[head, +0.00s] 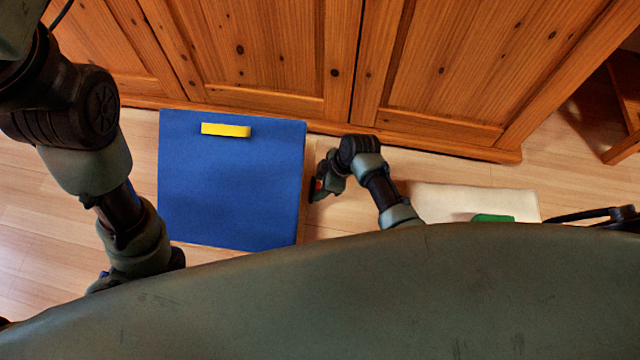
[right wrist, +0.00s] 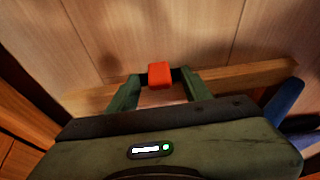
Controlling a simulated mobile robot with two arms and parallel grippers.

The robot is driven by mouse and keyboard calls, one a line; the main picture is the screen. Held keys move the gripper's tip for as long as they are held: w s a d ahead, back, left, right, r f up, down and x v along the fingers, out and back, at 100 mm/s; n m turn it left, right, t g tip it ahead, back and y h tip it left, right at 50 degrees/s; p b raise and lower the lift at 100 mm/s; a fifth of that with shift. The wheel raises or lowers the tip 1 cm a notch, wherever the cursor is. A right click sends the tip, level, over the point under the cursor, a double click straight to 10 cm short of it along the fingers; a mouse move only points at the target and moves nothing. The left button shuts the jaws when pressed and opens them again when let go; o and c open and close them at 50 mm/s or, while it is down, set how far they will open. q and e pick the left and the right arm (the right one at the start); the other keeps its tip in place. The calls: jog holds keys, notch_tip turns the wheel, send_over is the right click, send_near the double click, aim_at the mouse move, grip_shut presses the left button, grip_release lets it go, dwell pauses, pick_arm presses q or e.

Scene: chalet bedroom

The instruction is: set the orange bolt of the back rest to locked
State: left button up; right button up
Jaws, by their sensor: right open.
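The orange bolt (right wrist: 160,75) is a small orange-red block on a wooden rail (right wrist: 245,78) in the right wrist view. My right gripper (right wrist: 160,80) is open, with one finger on each side of the bolt; I cannot tell whether they touch it. In the head view, my right gripper (head: 318,186) is beside the right edge of a blue panel (head: 230,190), where a speck of the orange bolt (head: 318,184) shows. I cannot tell whether this panel is the back rest, nor the bolt's setting. My left arm comes in from the left; its fingers are hidden.
A yellow bar (head: 226,130) lies on the blue panel's far end. A wooden cabinet (head: 270,60) closes off the back. A white pad (head: 470,200) with a green piece (head: 492,218) is at right. A wooden piece of furniture (head: 625,100) stands far right. Some floor is bare at left.

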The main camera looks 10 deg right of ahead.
grip_shut()
dwell(1.3)
